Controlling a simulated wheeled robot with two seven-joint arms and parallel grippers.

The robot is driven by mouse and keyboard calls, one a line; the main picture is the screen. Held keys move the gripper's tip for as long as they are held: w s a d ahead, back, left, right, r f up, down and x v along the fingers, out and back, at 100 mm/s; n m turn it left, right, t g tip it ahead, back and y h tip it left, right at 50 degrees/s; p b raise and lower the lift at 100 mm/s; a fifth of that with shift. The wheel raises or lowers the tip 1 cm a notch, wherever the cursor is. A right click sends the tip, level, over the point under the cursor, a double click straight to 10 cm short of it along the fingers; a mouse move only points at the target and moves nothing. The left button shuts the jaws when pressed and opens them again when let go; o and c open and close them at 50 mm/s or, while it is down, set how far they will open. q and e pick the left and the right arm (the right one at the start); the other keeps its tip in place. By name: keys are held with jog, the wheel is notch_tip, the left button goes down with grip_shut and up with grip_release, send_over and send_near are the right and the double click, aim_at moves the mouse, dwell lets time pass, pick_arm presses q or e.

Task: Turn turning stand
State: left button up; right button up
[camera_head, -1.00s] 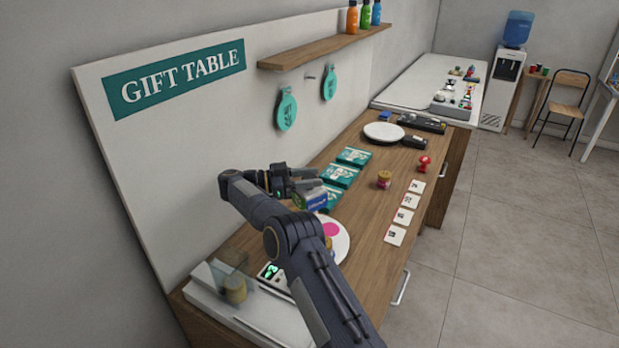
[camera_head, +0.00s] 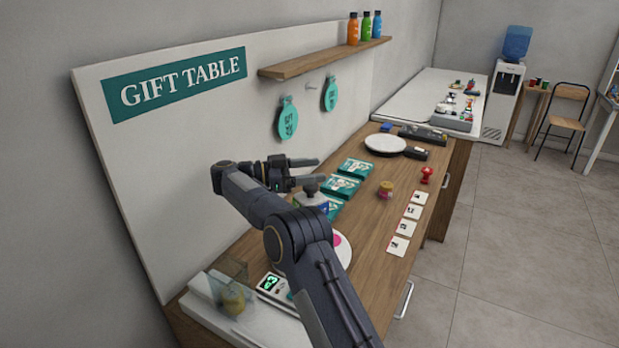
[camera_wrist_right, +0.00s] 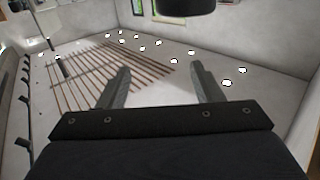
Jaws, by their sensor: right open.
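Two round white discs are in the head view. One plain white disc (camera_head: 385,143) lies flat at the far end of the wooden table. The other, a white disc with a pink spot (camera_head: 346,252), lies near the front and is partly hidden by my right arm. I cannot tell for sure which is the turning stand. My right gripper (camera_head: 321,171) is open above the table's left side, over a small blue and white box (camera_head: 313,202). In the right wrist view its two fingers stand apart with nothing between them. My left gripper is not in view.
Green packets (camera_head: 341,187) and a small round jar (camera_head: 386,190) lie mid-table, with a red item (camera_head: 426,175) and white cards (camera_head: 404,228) to the right. A scale display (camera_head: 270,283) and a clear holder (camera_head: 229,290) are in front. A shelf (camera_head: 320,58) juts out above.

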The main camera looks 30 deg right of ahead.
jog(key=s+a+r+b, duration=0.3)
jog(key=s+a+r, duration=0.3)
jog(key=s, duration=0.3)
jog(key=shift+s+a+r+b, duration=0.15)
jog(key=shift+s+r+b, duration=0.2)
jog(key=shift+r, duration=0.15)
